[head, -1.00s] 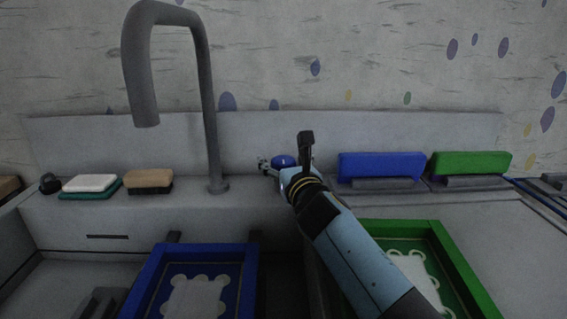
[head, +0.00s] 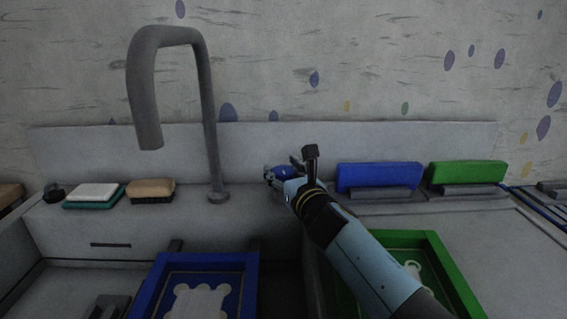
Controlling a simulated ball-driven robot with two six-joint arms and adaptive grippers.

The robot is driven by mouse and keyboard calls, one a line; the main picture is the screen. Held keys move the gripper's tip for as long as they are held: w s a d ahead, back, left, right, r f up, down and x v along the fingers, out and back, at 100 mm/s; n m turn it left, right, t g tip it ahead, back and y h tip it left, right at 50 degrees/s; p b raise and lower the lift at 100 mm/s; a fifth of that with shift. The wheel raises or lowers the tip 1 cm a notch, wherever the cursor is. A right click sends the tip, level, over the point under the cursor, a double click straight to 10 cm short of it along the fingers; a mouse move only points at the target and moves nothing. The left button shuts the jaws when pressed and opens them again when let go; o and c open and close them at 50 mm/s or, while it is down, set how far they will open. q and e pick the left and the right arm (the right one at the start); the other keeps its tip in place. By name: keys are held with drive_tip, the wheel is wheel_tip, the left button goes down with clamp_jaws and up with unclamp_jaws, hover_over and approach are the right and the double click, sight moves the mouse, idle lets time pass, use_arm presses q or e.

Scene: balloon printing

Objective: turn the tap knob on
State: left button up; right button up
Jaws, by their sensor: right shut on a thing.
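The grey tap spout (head: 208,120) rises from the back ledge of the sink and curves over to the left. My left gripper is not in view.
A blue squeegee (head: 378,176) and a green squeegee (head: 467,173) stand right of the knob. A wooden brush (head: 151,188) and a white-and-green sponge (head: 94,193) lie left of the tap. A blue frame (head: 248,290) and green frame (head: 455,275) are in front.

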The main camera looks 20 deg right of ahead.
drive_tip(key=y+p, duration=0.1)
drive_tip(key=n+y+p, duration=0.1)
drive_tip(key=shift+d+r+y, duration=0.1)
drive_tip(key=shift+r+y, duration=0.2)
drive_tip(key=shift+r, duration=0.05)
drive_tip(key=shift+w+f+n+g+y+p, duration=0.1)
drive_tip(key=shift+n+g+y+p, duration=0.2)
drive_tip(key=shift+n+y, duration=0.3)
drive_tip(key=shift+f+n+y, duration=0.1)
drive_tip(key=shift+n+y, duration=0.4)
drive_tip(key=shift+y, duration=0.1)
drive_tip(key=shift+f+n+g+y, duration=0.1)
drive_tip(key=shift+n+g+y, duration=0.2)
drive_tip(key=shift+g+y, duration=0.25)
drive_tip(key=shift+f+n+g+y+b, duration=0.15)
drive_tip(key=shift+n+g+y+b, duration=0.4)
drive_tip(key=shift+n+y+b, duration=0.45)
drive_tip(key=shift+n+g+y+b, duration=0.6)
drive_tip(key=shift+g+y+b, duration=0.1)
drive_tip(key=shift+y+b, duration=0.4)
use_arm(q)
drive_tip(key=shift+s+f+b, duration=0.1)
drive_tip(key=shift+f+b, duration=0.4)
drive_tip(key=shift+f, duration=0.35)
use_arm(e)
drive_tip(key=shift+n+g+y, duration=0.4)
drive_tip(key=shift+y, duration=0.15)
drive_tip(key=shift+r, duration=0.2)
